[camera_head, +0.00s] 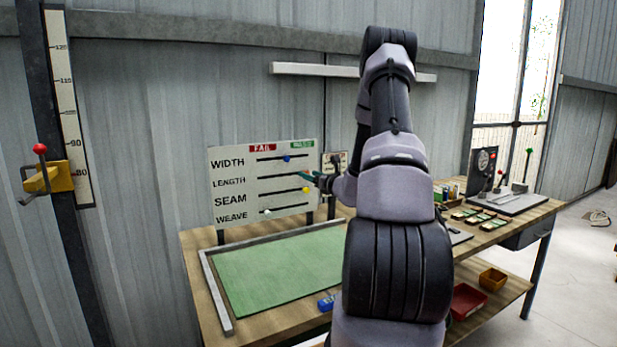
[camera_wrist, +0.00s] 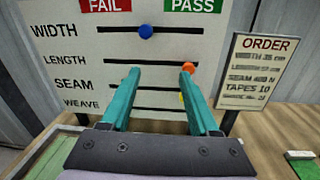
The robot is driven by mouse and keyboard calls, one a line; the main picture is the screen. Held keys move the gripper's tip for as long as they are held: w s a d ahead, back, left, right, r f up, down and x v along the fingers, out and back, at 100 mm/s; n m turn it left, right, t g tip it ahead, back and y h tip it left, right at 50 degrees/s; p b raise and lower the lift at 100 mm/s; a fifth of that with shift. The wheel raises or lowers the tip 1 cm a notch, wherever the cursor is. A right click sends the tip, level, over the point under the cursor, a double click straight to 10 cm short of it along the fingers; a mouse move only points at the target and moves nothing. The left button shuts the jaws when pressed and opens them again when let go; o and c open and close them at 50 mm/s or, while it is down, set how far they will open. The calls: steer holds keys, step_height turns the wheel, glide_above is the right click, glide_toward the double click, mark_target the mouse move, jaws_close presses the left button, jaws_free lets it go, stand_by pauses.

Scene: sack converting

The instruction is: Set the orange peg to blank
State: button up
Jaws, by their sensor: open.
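The orange peg (camera_wrist: 188,67) sits on the LENGTH slot of the white check board (camera_head: 226,200), right of the slot's middle, under the green PASS label (camera_wrist: 194,6). My gripper (camera_wrist: 159,71) is open in front of the board, with teal fingers pointing at the LENGTH row. The right fingertip overlaps the orange peg's lower edge in the wrist view; I cannot tell whether they touch. The left fingertip is near the slot's middle, and nothing shows between the fingers. The red FAIL label (camera_wrist: 105,5) is at the upper left.
A blue peg (camera_wrist: 146,32) sits mid-slot on WIDTH. A yellow peg (camera_head: 305,189) is at the right on SEAM, partly hidden by my finger in the wrist view. A white peg (camera_head: 266,211) is left on WEAVE. An order card (camera_wrist: 257,70) stands right of the board.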

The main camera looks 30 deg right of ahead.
steer(key=d+f+m+h, duration=0.2)
steer(key=d+f, duration=0.1)
steer(key=d, duration=0.1)
steer(key=w, duration=1)
steer(key=shift+w+d+h, duration=0.15)
steer(key=shift+w+h, duration=0.15)
jaws_close()
stand_by(0.8)
